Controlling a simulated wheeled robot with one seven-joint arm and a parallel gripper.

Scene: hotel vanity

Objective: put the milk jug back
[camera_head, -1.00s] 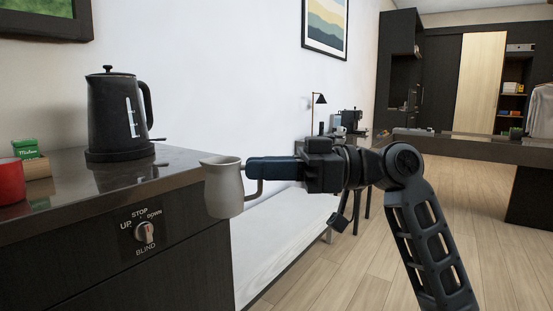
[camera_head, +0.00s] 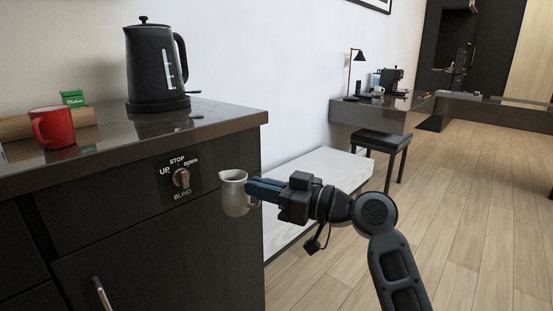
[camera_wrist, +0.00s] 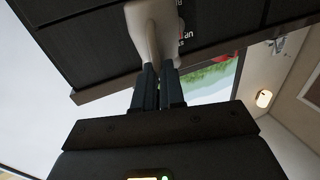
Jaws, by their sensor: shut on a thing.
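The milk jug (camera_head: 235,195) is a small light-grey pitcher with a spout and a handle. My gripper (camera_head: 254,189) is shut on its handle, at the jug's right side. The jug hangs upright in the air in front of the dark cabinet, below the level of the counter top (camera_head: 215,118). In the wrist view the jug (camera_wrist: 152,22) shows at the top, with its handle between my two fingers (camera_wrist: 158,72). The inside of the jug is hidden.
A black kettle (camera_head: 151,65) stands on its base on the counter. A red mug (camera_head: 52,127) and a green box (camera_head: 72,98) are at the left. A white bench (camera_head: 325,170) and a black stool (camera_head: 383,142) lie beyond my arm.

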